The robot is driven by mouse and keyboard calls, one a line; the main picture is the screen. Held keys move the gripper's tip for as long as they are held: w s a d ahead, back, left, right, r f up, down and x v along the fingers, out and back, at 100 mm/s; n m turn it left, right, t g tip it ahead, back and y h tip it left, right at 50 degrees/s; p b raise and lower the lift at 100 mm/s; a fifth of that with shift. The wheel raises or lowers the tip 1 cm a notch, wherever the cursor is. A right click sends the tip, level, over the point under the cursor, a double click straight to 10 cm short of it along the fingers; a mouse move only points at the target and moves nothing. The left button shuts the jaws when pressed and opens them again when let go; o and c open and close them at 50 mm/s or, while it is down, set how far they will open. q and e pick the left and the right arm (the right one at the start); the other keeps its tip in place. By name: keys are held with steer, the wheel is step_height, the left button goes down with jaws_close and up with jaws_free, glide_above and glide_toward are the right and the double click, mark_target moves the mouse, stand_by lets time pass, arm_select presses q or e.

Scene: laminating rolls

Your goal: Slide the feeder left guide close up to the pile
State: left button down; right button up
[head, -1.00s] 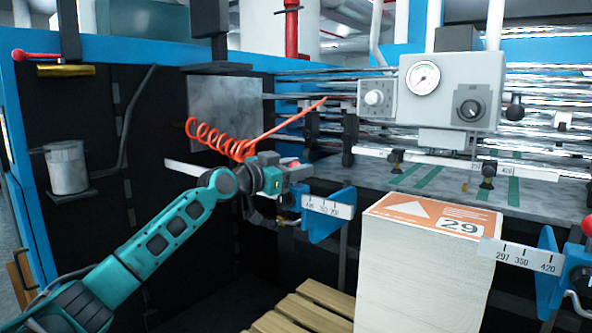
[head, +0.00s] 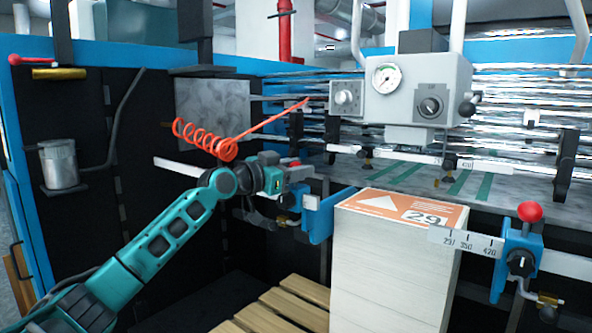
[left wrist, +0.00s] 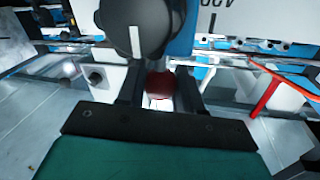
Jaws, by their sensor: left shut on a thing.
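The feeder left guide (head: 319,224) is a blue bracket on a rail. It stands at the left side of the paper pile (head: 385,262), a tall white stack with an orange top sheet marked 29. In the head view the guide's blue plate meets the pile's left edge; I cannot tell whether they touch. My left gripper (head: 297,168) is shut on the guide's red knob, whose top shows between the fingers. The red knob (left wrist: 160,84) also shows between the fingers in the left wrist view. My right gripper is not in view.
The right guide (head: 517,262), blue with a red knob and a white scale, stands at the pile's right. A wooden pallet (head: 283,305) lies low at the front. A coiled orange hose (head: 205,138) hangs behind my left arm. A grey control box (head: 418,90) stands above the feed table.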

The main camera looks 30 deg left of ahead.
arm_select(q)
steer(key=shift+d, duration=0.2)
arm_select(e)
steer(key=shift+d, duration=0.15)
arm_select(q)
steer(key=c, duration=0.8)
jaws_free()
steer(key=shift+a, duration=0.15)
steer(key=shift+o, duration=0.2)
steer(key=shift+s, duration=0.1)
steer(key=shift+s+a+f, duration=0.1)
steer(key=shift+s+a, duration=0.05)
steer(key=shift+s, duration=0.2)
steer(key=b+v, duration=0.5)
steer(key=v, duration=0.7)
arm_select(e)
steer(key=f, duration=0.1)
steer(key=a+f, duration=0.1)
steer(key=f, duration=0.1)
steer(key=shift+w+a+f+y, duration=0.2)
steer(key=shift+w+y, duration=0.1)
